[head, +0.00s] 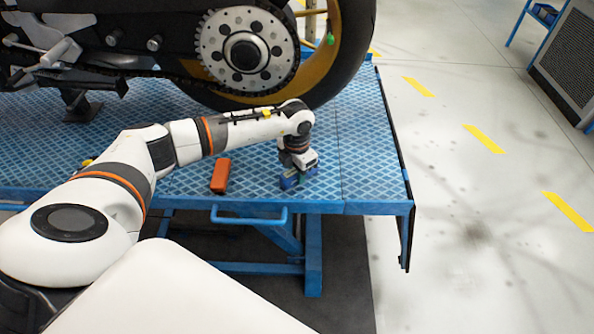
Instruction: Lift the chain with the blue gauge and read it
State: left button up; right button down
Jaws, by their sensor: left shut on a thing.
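My left arm reaches in from the left, over the blue lift table (365,150). My left gripper (291,180) points down at the table top, near its front edge, and is shut on a small blue thing, the blue gauge (287,183). The gripper hides part of the gauge, and I cannot tell whether it is clear of the table. The chain (90,72) runs along the motorcycle's underside to the rear sprocket (210,45), behind and left of the gripper. My right gripper is not in view.
An orange block (220,176) stands on the table left of the gripper. The motorcycle's rear wheel (345,60) stands close behind my forearm. A blue handle (249,217) juts from the table's front edge. The floor on the right is open, with yellow dashes (484,139).

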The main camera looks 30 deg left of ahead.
pick_arm(q)
jog(key=shift+f, duration=0.25)
jog(key=o, duration=1.2)
jog(key=shift+c, duration=0.2)
